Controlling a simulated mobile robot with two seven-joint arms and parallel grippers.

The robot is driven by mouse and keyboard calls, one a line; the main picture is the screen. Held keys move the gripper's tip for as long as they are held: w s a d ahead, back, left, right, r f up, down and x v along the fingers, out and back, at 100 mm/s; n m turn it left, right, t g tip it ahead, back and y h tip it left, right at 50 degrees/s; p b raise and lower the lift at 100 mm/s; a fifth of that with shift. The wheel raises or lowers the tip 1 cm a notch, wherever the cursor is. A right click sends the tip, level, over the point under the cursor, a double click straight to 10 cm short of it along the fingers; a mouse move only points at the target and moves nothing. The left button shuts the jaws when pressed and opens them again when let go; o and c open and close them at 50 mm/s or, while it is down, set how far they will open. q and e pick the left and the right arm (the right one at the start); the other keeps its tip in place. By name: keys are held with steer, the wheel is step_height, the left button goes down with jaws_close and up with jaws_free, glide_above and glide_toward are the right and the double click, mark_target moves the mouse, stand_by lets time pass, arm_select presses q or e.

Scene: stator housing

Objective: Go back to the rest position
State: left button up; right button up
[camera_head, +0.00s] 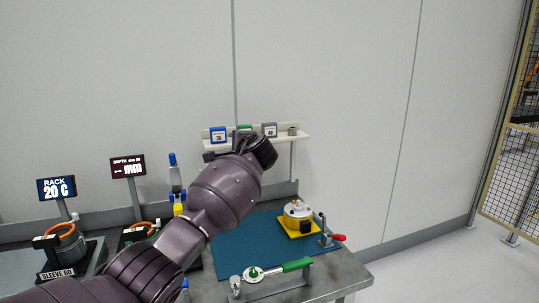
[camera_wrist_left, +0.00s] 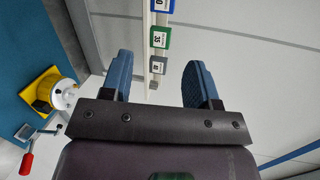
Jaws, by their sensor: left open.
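My left arm reaches from the lower left across the bench in the head view, ending near the small wall shelf (camera_head: 295,137). Its fingers are hidden there. In the left wrist view my left gripper (camera_wrist_left: 160,82) is open, with two blue fingers wide apart and nothing between them. The shelf and its coloured blocks show beyond the fingers. My right gripper is in neither view.
A cream housing on a yellow base (camera_head: 299,223) stands on the blue mat (camera_head: 245,248), beside a red-handled clamp (camera_head: 338,237). A green-handled tool (camera_head: 294,265) lies in front. Displays (camera_head: 56,188) and sleeve stations (camera_head: 68,250) stand at left.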

arm_select(q)
steer(key=s+a+f+n+t+h+b, duration=0.2)
steer(key=s+f+n+h, duration=0.25)
steer(key=s+f, duration=0.5)
steer(key=s+a+f+n+t+h+b, duration=0.1)
steer(key=s+f+n+h+b, duration=0.15)
steer(key=s+f+h, duration=0.7)
steer(key=s+a+f+n+g+y+b, duration=0.1)
steer(key=s+a+f, duration=0.4)
steer(key=s+f, duration=0.6)
steer(key=s+a+f+n+g+y+b, duration=0.2)
steer(key=s+a+f, duration=0.3)
steer(key=s+f, duration=0.6)
steer(key=s+a+f+n+g+y+b, duration=0.1)
steer(key=s+a+f+n+g+y, duration=0.1)
steer(key=s+f, duration=1)
steer(key=a+n+y, duration=0.1)
steer(key=a+y, duration=0.1)
steer(key=a, duration=0.1)
steer(key=shift+g+b, duration=0.3)
steer(key=shift+g, duration=0.1)
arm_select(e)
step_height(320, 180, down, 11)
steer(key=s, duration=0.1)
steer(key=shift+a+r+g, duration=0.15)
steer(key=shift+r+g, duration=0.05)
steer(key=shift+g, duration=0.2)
